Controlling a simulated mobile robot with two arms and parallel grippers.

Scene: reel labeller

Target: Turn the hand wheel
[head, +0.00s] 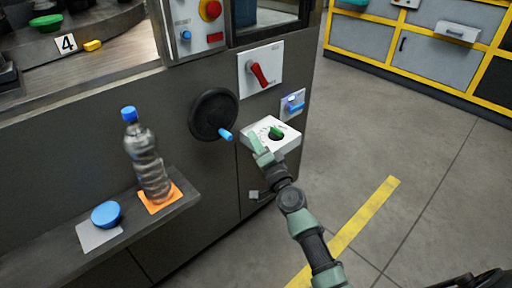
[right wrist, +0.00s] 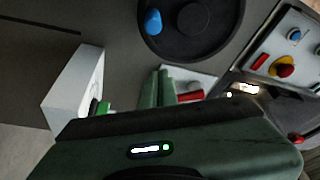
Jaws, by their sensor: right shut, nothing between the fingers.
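The black hand wheel (head: 207,112) is on the machine's grey front panel, with a blue handle (head: 226,135) standing out at its lower right. In the right wrist view the wheel (right wrist: 193,20) is at the top, and its blue handle (right wrist: 153,22) is on its left side. My right gripper (head: 257,143) is to the right of the blue handle and a little lower, in front of the white dial box. Its green fingers (right wrist: 166,76) are shut and empty, apart from the wheel and handle in the right wrist view. My left gripper is not in view.
A white box with a green dial (head: 276,133) is beside my right gripper. A red lever switch (head: 258,74) and a blue switch (head: 292,104) are nearby. A bottle (head: 146,160) and a blue cap-like object (head: 106,214) are on the left shelf.

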